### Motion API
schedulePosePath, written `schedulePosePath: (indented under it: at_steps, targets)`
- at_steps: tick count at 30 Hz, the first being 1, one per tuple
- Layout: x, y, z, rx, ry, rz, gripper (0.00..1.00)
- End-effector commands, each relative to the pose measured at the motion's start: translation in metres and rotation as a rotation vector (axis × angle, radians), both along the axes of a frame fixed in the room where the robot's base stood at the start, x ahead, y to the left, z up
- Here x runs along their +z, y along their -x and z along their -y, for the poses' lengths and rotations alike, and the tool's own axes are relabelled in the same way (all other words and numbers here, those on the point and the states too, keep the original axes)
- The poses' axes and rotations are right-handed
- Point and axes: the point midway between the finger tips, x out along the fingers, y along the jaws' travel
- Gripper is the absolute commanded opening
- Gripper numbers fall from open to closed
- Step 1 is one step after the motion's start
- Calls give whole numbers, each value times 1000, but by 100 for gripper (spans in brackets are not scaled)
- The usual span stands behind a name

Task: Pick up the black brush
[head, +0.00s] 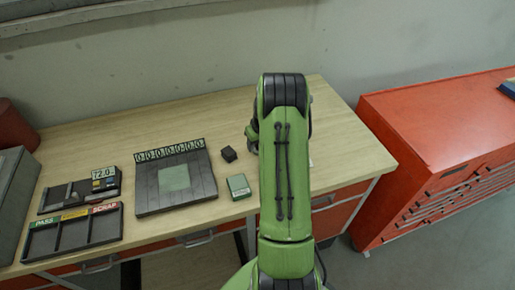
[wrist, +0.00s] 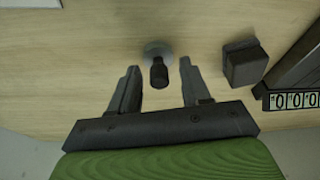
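In the wrist view, a small black upright piece on a round grey disc (wrist: 158,51), which looks like the brush, stands on the wooden table. My gripper (wrist: 159,68) is open, with one finger on each side of the black piece and a gap to both. No contact shows. In the head view my green arm covers the gripper and this piece.
A dark block (wrist: 245,64) stands close beside the right finger; it also shows in the head view (head: 228,154). A black board with a number strip (head: 147,190), a green box (head: 238,187) and sorting trays (head: 72,232) lie left. A red cabinet (head: 420,140) stands right.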

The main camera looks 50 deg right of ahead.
Motion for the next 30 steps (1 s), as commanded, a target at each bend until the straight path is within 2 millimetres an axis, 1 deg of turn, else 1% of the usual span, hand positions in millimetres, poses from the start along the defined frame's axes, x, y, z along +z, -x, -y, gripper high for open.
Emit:
schedulePosePath:
  at_steps: [1,6,9,16,19,20,27,30]
  targets:
    - [0,0,0,0,0,0,38]
    - [0,0,0,0,0,0,12]
    - [0,0,0,0,0,0,0]
    - [1,0,0,0,0,0,0]
    - [9,0,1,0,2,3,0]
    - [14,0,1,-1,3,2,0]
    - [75,0,1,0,5,4,0]
    - [92,0,1,-1,3,2,0]
